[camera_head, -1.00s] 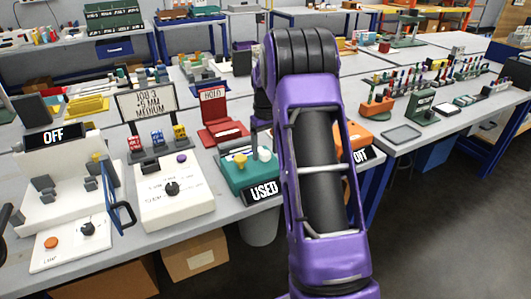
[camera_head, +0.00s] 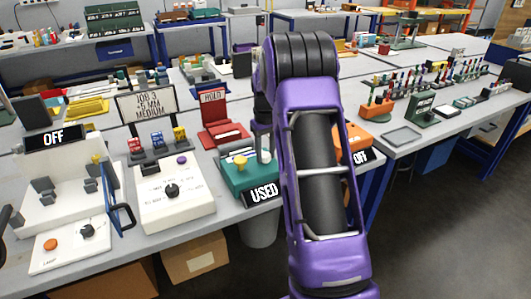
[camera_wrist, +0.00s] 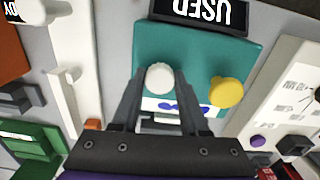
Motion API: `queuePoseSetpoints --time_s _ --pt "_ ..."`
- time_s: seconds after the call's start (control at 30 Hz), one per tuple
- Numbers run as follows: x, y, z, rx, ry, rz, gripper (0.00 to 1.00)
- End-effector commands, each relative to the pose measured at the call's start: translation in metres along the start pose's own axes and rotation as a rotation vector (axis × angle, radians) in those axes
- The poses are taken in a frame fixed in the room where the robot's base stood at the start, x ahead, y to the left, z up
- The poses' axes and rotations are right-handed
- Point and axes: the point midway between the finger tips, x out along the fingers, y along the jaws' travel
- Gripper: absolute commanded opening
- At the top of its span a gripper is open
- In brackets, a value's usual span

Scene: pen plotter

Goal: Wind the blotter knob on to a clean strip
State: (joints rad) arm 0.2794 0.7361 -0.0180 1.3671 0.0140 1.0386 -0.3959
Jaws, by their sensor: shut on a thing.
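The teal blotter (camera_head: 233,181) stands on the bench with a black sign reading USED (camera_head: 263,193) at its front. The blotter also shows in the wrist view (camera_wrist: 205,45). It carries a white knob (camera_wrist: 159,77) and a yellow knob (camera_wrist: 226,91), which also shows in the head view (camera_head: 240,161). A white strip (camera_wrist: 150,103) with blue-purple blots shows in its window, partly behind my fingers. My gripper (camera_wrist: 160,80) is over the blotter, its two fingers shut on the white knob.
A white control box (camera_head: 173,200) with a dark dial stands left of the blotter. A red stand with a HOLD sign (camera_head: 213,98) is behind it. An orange device (camera_head: 356,140) with an OFF sign is right of my arm.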

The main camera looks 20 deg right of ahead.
Motion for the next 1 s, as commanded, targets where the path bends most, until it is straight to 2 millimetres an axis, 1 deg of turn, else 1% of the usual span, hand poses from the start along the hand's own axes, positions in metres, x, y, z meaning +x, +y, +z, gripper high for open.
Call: queuePoseSetpoints --time_s 0.17,0.37,1.0 --pt "-0.0013 -0.0003 -0.0002 0.035 0.0 0.0 0.0" --pt "-0.0022 -0.0006 -0.0001 0.142 -0.001 0.001 0.0" --pt "-0.0025 -0.0021 -0.0012 0.732 0.001 0.0 0.0"
